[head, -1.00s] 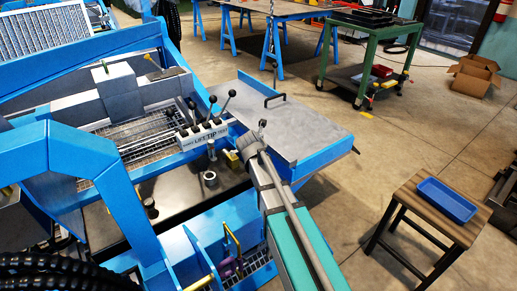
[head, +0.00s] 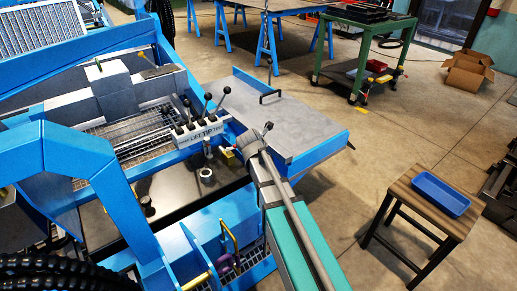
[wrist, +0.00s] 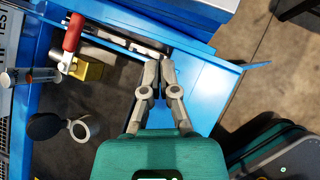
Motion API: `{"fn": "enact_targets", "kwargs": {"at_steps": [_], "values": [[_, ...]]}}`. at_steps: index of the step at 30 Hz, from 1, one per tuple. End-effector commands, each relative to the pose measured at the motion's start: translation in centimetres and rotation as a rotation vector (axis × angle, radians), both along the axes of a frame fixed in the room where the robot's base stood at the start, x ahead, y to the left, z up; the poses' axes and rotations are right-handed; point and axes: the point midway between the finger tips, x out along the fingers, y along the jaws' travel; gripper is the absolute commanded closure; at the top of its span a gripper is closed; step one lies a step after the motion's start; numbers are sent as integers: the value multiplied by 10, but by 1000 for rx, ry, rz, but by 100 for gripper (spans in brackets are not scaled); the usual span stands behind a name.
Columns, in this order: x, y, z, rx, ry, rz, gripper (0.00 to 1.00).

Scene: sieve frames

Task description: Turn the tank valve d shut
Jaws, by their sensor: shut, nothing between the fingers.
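A valve with a red lever handle (wrist: 73,32) and a brass body (wrist: 90,69) sits at the upper left of the wrist view, beside the blue frame. I take it for the tank valve, but I read no letter d on it. Its yellowish body (head: 228,154) shows small in the head view, left of my gripper. My gripper (head: 268,127) is shut and empty, above the blue frame. In the wrist view my gripper's fingertips (wrist: 160,62) are together, to the right of the valve and apart from it.
A labelled lever panel (head: 203,133) with several black-knobbed levers stands left of my gripper. A grey plate (head: 285,118) with a black handle lies behind it. A dark round cap and metal ring (wrist: 80,130) are below the valve. A stool (head: 425,210) with a blue tray stands right.

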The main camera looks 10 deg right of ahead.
Motion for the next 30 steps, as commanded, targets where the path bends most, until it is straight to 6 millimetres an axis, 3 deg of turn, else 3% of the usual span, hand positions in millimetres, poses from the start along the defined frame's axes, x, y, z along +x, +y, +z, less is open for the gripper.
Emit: {"fn": "enact_targets", "kwargs": {"at_steps": [15, 30], "values": [[-86, -23, -26, 520, -20, -782, 100], [-173, -29, -42, 843, -50, -1648, 100]]}}
